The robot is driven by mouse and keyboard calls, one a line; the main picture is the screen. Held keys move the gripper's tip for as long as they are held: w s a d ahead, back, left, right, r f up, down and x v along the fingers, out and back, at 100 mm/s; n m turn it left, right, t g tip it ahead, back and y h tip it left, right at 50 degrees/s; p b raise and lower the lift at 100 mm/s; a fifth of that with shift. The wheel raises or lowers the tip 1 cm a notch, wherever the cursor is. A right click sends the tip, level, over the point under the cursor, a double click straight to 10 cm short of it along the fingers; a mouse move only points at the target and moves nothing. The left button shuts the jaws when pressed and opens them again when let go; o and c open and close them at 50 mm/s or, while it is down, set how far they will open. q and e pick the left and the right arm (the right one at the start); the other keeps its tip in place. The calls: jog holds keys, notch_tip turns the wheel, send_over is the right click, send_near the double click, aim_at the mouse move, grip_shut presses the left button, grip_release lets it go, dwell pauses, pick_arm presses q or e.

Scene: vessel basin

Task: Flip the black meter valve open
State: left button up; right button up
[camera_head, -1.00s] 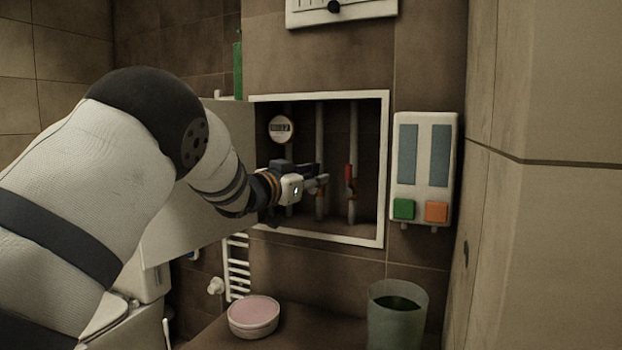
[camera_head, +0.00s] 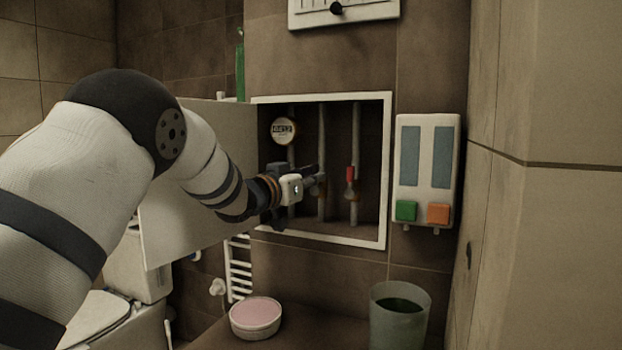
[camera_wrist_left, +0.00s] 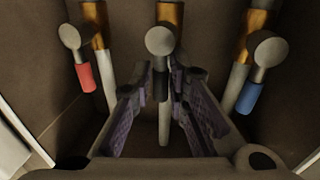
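The black meter valve handle (camera_wrist_left: 160,86) hangs on the middle pipe below a round grey knob (camera_wrist_left: 160,41) in the left wrist view. My left gripper (camera_wrist_left: 162,78) has one finger on each side of this handle, with what look like narrow gaps. It seems open; contact is hard to judge. In the head view the left gripper (camera_head: 316,180) reaches into the wall recess at the middle pipe, hiding the black handle. The round white meter (camera_head: 284,130) sits above and left of it. My right gripper is not in view.
A red-handled valve (camera_head: 351,175) is on one neighbouring pipe, a blue-handled valve (camera_wrist_left: 249,97) on the other. The recess has a white frame (camera_head: 388,170), and its open door (camera_head: 190,225) stands left, behind my arm. A dispenser (camera_head: 427,170) hangs to the right.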

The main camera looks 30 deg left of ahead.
pick_arm(q)
jog(key=shift+o, duration=0.6)
jog(key=shift+f, duration=0.4)
jog(key=shift+w, duration=0.1)
jog(key=shift+r, duration=0.15)
jog(key=s+a, duration=0.1)
jog(key=s, duration=1.1)
jog(key=shift+a+f, duration=0.3)
jog(key=shift+w, duration=0.1)
